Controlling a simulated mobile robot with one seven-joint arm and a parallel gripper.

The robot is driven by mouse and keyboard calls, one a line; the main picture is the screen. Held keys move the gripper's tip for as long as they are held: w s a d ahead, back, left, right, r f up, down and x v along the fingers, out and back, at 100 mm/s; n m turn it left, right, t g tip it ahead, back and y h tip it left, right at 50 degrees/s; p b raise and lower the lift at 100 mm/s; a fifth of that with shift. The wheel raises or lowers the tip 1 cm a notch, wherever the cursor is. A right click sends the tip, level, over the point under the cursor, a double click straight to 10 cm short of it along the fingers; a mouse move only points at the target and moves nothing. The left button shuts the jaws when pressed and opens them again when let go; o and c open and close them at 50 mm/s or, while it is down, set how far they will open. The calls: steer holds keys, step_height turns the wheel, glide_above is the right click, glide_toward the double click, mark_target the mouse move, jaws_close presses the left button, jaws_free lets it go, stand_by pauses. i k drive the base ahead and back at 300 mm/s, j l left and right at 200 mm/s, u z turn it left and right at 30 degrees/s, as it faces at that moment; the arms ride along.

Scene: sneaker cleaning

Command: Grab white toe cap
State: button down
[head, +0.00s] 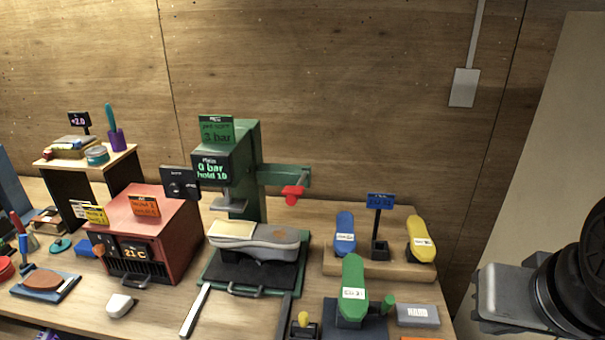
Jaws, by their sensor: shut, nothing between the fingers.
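A small white rounded piece, which looks like the white toe cap (120,304), lies on the table near its front edge, left of centre. It sits just in front of the red oven-like box and nothing touches it. Part of my arm, grey and black, shows at the right edge, far from the white piece. My gripper's fingers are not in view.
A red box (175,235) stands behind the white piece. Right of it is a green press (244,180) with a grey sole-shaped piece (262,240) on its bed. A pale bar (195,310) lies between. Blue, green and yellow shapes (421,238) stand farther right.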

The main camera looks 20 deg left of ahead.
mark_target(118, 305)
steer(key=u, duration=2.3)
steer(key=k, duration=0.3)
steer(key=k+z, duration=0.15)
steer(key=z, duration=0.35)
steer(key=k+l+z, duration=0.1)
steer(key=z, duration=0.4)
steer(key=i+j+z, duration=0.15)
steer(key=j, duration=0.2)
steer(key=i+j+z, duration=0.2)
steer(key=j, duration=0.15)
steer(key=i+j, duration=0.1)
steer(key=j, duration=0.3)
steer(key=i+j, duration=0.15)
steer(key=j, duration=0.2)
steer(key=i+j, duration=0.1)
steer(key=j, duration=0.3)
steer(key=i+j, duration=0.15)
steer(key=j, duration=0.25)
steer(key=i+j, duration=0.1)
steer(key=j, duration=0.3)
steer(key=i+j, duration=0.15)
steer(key=j, duration=0.2)
steer(key=i+j, duration=0.1)
steer(key=j, duration=0.3)
